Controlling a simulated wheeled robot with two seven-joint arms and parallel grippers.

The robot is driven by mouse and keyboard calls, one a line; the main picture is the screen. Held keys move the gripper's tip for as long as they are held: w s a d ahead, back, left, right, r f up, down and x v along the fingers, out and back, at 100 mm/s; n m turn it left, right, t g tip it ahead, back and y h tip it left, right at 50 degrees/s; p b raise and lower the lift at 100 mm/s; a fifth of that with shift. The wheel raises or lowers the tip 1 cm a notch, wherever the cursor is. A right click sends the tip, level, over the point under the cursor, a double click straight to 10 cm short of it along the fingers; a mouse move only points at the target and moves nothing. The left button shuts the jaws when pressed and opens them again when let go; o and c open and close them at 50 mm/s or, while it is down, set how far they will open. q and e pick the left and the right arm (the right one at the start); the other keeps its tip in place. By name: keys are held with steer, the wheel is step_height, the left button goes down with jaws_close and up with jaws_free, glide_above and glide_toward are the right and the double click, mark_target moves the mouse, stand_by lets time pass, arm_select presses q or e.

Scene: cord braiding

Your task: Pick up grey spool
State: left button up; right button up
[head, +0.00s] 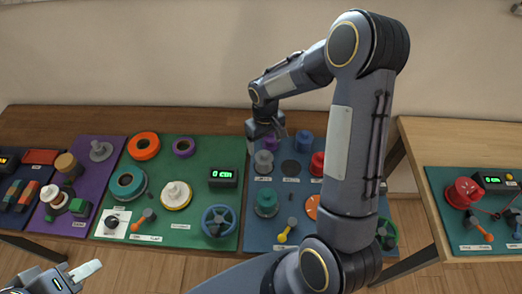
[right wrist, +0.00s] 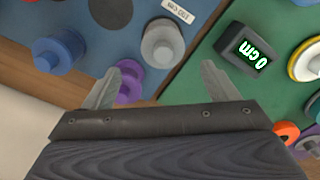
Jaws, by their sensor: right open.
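The grey spool (head: 263,162) stands upright on the blue board, near its back left corner. In the right wrist view, the grey spool (right wrist: 162,43) lies ahead of the fingertips, roughly between their two lines. My right gripper (head: 267,128) is above the back left of the blue board. It is open and empty, and its fingers (right wrist: 160,80) are apart. A purple spool (right wrist: 128,82) shows between the fingers, close to the left one. My left gripper (head: 78,270) is at the bottom left, partly cut off by the frame edge; its opening is unclear.
A blue spool (head: 304,140) and a red spool (head: 318,163) stand to the right on the same board. A display box (head: 223,177) reading 0 cm sits on the green board. Another grey spool (head: 100,150) stands on the purple board. My right arm hides part of the blue board.

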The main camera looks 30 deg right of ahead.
mark_target(264, 153)
step_height(264, 153, down, 3)
steer(key=shift+a+b, duration=0.15)
steer(key=shift+b, duration=0.7)
step_height(264, 153, down, 5)
steer(key=b, duration=0.2)
steer(key=shift+s+a+r+b, duration=0.1)
steer(key=shift+s+b, duration=0.05)
steer(key=shift+b, duration=0.25)
steer(key=shift+r, duration=0.1)
steer(key=c, duration=1)
